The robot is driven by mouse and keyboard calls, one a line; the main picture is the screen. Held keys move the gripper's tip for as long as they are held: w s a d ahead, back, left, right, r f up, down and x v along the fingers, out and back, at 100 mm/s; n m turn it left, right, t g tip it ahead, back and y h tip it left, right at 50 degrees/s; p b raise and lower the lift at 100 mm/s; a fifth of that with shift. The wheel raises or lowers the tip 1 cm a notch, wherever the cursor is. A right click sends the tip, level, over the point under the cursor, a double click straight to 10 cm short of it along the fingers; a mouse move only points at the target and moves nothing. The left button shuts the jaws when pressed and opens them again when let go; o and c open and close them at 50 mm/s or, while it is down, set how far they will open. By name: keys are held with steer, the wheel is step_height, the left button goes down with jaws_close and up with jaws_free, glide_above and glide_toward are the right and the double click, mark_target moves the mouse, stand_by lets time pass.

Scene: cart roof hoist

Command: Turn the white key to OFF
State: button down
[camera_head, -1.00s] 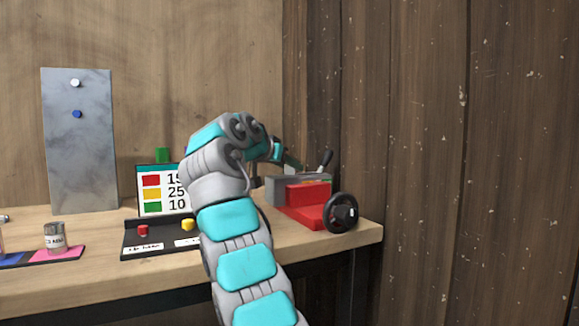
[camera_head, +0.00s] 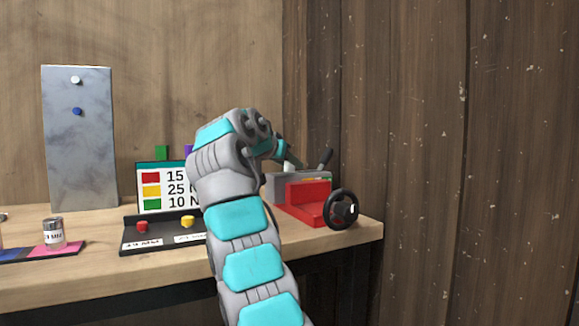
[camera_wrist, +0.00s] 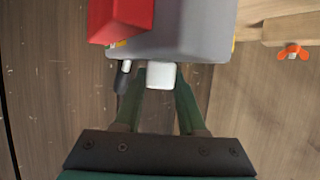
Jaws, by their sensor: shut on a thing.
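The white key (camera_wrist: 159,76) is a small pale block at the edge of the grey housing (camera_wrist: 185,35) in the wrist view. My gripper (camera_wrist: 160,80) has its two green fingers on either side of the key and is shut on it. In the head view my gripper (camera_head: 287,158) reaches the top of the grey and red device at the table's right end, and a bit of the white key (camera_head: 289,167) shows below the fingers. I cannot see an OFF mark or tell the key's setting.
The device has a red block (camera_head: 309,203), a black handwheel (camera_head: 341,209) and a dark lever (camera_head: 325,159). A black panel with red and yellow knobs (camera_head: 187,222) and a colour sign (camera_head: 160,188) stand left. A wooden wall is close on the right.

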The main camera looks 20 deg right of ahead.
steer(key=shift+n+t+y+b, duration=0.5)
steer(key=shift+n+t+b, duration=0.2)
steer(key=shift+b, duration=0.25)
stand_by(0.6)
steer(key=shift+s+r, duration=0.1)
steer(key=shift+a, duration=0.1)
